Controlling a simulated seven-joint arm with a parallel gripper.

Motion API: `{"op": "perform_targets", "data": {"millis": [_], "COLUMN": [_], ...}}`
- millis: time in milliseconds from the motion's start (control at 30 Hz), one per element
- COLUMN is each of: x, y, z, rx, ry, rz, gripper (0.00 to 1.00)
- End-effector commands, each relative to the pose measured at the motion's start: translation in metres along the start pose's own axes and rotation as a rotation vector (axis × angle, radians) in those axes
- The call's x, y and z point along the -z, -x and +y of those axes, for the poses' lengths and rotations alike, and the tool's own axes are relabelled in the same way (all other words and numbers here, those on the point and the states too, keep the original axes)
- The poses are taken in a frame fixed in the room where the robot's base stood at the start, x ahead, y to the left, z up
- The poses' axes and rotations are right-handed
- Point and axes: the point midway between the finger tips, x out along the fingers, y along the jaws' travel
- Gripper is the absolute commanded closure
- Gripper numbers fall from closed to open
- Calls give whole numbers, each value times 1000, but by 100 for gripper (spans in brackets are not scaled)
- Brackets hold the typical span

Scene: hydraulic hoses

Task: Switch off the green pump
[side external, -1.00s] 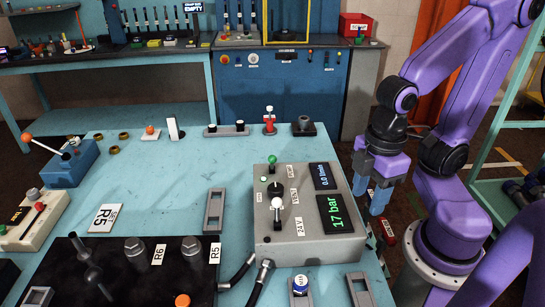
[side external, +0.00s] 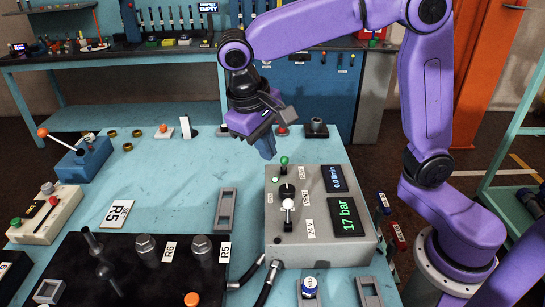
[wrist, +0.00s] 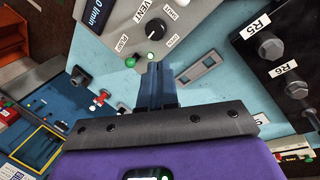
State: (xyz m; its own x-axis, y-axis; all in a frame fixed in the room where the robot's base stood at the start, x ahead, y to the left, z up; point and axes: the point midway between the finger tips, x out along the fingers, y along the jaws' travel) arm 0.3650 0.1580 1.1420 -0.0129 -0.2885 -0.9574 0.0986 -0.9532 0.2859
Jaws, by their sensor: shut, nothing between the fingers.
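A grey control box (side external: 300,250) stands on the light blue table. A green-tipped lever (side external: 284,161) stands upright at its far edge by a PUMP label. A small light (side external: 275,180) glows beside it. My gripper (side external: 267,155) points down with its blue fingers shut and empty, just left of and behind the green lever. In the wrist view my gripper (wrist: 157,68) has its fingertips close to the green lever tip (wrist: 130,62) and the lit light (wrist: 151,57). I cannot tell whether they touch the lever.
The box also carries a white-knobbed lever (side external: 288,204), a black knob (side external: 287,191), a flow display (side external: 334,179) reading 0.0 l/min and a pressure display (side external: 346,215) reading 17 bar. A black manifold (side external: 130,275) with fittings lies left.

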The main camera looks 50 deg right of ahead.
Motion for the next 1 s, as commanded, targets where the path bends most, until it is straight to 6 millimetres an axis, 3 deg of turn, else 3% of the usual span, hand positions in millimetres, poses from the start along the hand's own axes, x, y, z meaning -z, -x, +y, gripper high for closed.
{"op": "perform_targets", "data": {"millis": [100,333,800,1000], "x": [25,52,56,55], "y": [7,14,15,0], "z": [-4,-6,-5,-4], "rx": [-40,-89,-99,-101], "ry": [-135,-303,-335,-335], "rz": [-17,-32,-34,-37], "gripper": [100,100,100,100]}}
